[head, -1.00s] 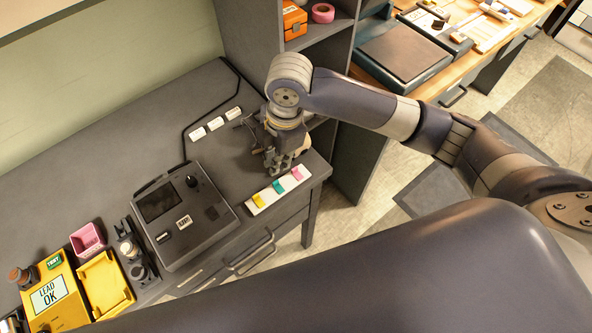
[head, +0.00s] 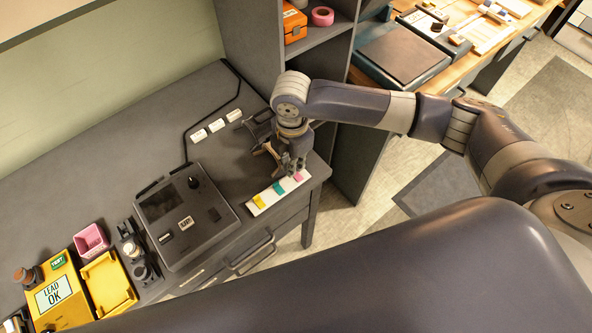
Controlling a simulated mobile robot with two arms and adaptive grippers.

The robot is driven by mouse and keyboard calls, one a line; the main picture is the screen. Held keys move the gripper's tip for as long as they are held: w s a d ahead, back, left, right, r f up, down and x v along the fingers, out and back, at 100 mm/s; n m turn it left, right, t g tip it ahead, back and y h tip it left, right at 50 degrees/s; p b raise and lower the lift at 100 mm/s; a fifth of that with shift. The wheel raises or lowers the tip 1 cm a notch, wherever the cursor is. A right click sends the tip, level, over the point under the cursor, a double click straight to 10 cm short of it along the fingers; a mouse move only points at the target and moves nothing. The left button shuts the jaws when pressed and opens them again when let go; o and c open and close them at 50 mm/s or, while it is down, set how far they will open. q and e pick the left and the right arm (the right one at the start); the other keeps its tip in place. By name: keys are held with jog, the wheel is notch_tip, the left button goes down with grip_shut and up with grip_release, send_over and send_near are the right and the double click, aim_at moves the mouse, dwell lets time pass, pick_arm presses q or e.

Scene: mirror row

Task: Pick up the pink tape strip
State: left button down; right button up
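A pink tape strip (head: 298,177) lies at the right end of a white holder (head: 262,208) near the front right corner of the dark bench. A teal strip (head: 279,188) and a yellow strip (head: 259,201) lie beside it on the same holder. My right gripper (head: 290,171) points down just behind and above the pink and teal strips. Its fingers look apart, with nothing seen between them; they partly cover the pink strip. Whether they touch it is hard to tell. My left gripper is not in view.
A dark console (head: 186,213) stands left of the holder. White labelled blocks (head: 216,125) lie behind it. A pink bin (head: 91,239) and a yellow tester (head: 54,297) stand at the far left. A tall shelf (head: 322,40) rises close behind my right arm.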

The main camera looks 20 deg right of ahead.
aim_at(297, 175)
jog(key=shift+f, duration=1.25)
grip_shut()
jog(key=shift+r, duration=0.1)
